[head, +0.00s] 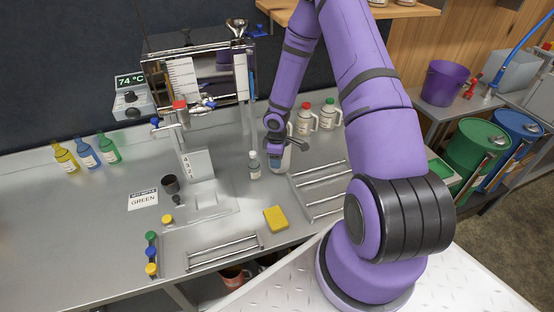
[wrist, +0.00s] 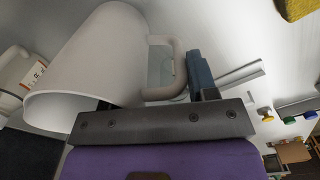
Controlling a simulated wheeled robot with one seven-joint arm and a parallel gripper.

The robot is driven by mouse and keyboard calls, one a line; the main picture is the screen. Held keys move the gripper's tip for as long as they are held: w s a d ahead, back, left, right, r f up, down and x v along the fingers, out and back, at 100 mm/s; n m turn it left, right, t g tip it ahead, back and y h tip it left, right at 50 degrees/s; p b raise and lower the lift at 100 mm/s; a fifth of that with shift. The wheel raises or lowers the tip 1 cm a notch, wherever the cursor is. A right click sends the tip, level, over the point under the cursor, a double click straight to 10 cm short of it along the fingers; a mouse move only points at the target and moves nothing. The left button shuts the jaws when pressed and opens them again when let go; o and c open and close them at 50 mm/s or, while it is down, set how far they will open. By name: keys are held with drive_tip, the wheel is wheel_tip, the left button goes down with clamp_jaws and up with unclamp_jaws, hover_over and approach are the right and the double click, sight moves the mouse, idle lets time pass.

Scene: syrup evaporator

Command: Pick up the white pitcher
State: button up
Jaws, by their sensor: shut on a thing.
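The white pitcher (wrist: 95,55) fills the left half of the wrist view, its open rim toward the lower left and its loop handle (wrist: 178,68) on the right. My gripper (wrist: 160,88) is shut on the handle; a blue-grey finger shows right of it, and the other finger is mostly hidden by the pitcher. In the head view my gripper (head: 277,146) is at the back of the counter, and only part of the pitcher (head: 287,160) shows below it. I cannot tell whether its base touches the counter.
A red-capped jug (head: 304,123) and a green-capped jug (head: 327,116) stand behind the pitcher. A small bottle (head: 254,165) stands close on its left. A metal rack (head: 318,187) and yellow sponge (head: 276,218) lie in front. The evaporator (head: 200,75) is left.

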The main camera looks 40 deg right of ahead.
drive_tip(key=shift+s+r, duration=0.1)
drive_tip(key=shift+r, duration=1.4)
drive_tip(key=s+a+r, duration=0.1)
drive_tip(key=s, duration=1.4)
drive_tip(key=shift+s+a, duration=0.2)
drive_tip(key=shift+a, duration=0.15)
drive_tip(key=shift+s+r, duration=0.15)
drive_tip(key=shift+s, duration=0.05)
